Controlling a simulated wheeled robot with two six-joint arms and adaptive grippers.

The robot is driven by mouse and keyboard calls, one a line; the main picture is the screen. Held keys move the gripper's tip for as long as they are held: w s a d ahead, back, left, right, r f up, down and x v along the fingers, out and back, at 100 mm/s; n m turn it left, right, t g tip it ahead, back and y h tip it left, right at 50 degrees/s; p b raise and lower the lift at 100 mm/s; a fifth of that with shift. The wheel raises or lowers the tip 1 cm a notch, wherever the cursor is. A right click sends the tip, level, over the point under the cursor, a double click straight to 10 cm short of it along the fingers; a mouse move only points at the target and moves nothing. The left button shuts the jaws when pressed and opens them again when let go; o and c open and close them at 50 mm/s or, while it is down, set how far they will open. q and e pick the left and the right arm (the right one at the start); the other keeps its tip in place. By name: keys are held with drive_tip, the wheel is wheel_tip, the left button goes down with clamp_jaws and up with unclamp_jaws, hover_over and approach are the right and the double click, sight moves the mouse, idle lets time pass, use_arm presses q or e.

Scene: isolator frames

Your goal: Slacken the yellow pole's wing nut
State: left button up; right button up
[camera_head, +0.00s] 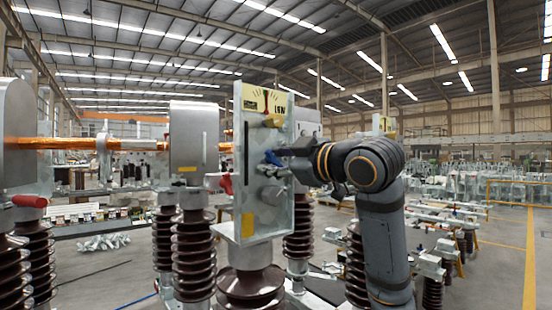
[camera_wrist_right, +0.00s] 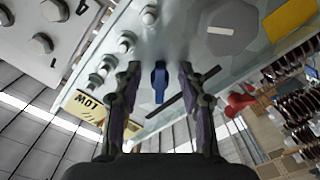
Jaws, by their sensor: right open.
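A blue wing nut (camera_head: 272,158) sits on the upright pale metal plate (camera_head: 236,150). The plate bears a yellow rectangle (camera_head: 247,224) low down and a yellow scale label (camera_head: 264,99) at its top. My right gripper (camera_head: 282,154) reaches the plate from the right, at the wing nut. In the right wrist view the blue wing nut (camera_wrist_right: 159,82) lies between the two spread fingers, with a visible gap on each side. The fingers are open and hold nothing. Whether the fingertips touch the plate is unclear. My left gripper is out of view.
A red handle (camera_head: 226,183) sticks out left of the plate. A grey round disc (camera_wrist_right: 232,28) and several bolts are on the plate near the fingers. Grey metal housings (camera_head: 194,140) and brown ribbed insulators (camera_head: 194,255) stand to the left.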

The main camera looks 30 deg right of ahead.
drive_tip(key=shift+a, duration=0.1)
drive_tip(key=shift+c, duration=1.2)
clamp_jaws()
